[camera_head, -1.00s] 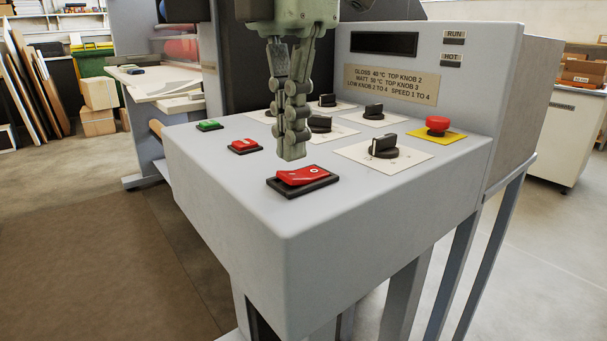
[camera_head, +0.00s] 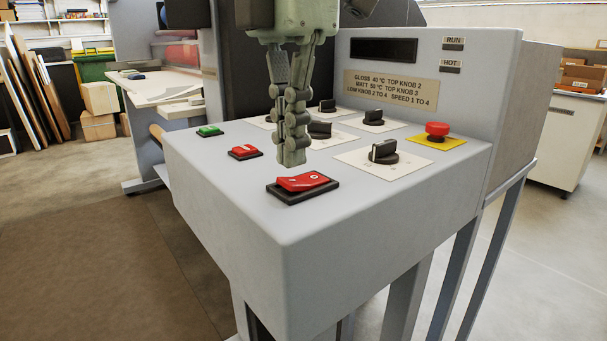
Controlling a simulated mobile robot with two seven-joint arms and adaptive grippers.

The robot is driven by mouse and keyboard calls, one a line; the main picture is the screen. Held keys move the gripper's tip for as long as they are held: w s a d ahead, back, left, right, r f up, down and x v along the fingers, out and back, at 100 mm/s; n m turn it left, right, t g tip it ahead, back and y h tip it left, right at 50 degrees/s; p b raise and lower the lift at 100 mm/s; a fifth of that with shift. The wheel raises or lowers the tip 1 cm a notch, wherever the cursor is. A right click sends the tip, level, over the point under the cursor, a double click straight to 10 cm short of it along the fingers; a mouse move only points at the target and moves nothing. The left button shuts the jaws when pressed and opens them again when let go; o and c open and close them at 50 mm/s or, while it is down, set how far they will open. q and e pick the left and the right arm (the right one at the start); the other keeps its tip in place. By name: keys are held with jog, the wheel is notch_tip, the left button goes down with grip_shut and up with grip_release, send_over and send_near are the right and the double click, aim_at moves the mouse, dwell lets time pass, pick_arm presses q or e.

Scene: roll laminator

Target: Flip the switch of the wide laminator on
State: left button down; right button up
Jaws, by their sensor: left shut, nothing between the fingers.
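The red rocker switch (camera_head: 303,183) sits in a black frame at the near corner of the wide laminator's grey control panel (camera_head: 225,180). A round white mark shows on its right half. I cannot clearly tell which end is pressed in. My left gripper (camera_head: 292,158) comes down from the top, pointing downward, shut and empty. Its fingertips are just behind and above the red rocker, apparently not touching it. My right gripper is not in view.
A green button (camera_head: 208,131) and a smaller red switch (camera_head: 244,152) lie along the panel's left side. Several black knobs (camera_head: 384,152) stand behind and right of the gripper. A red mushroom button (camera_head: 437,131) sits on a yellow plate. The panel's front is clear.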

aim_at(292, 180)
pick_arm(q)
jog(key=shift+f+b, duration=0.8)
jog(key=shift+f, duration=0.3)
dwell(0.7)
jog(key=shift+r, duration=0.1)
notch_tip(292, 180, up, 4)
jog(key=p, duration=0.4)
jog(key=shift+r, duration=0.25)
jog(key=shift+r+p, duration=0.4)
jog(key=shift+r, duration=0.8)
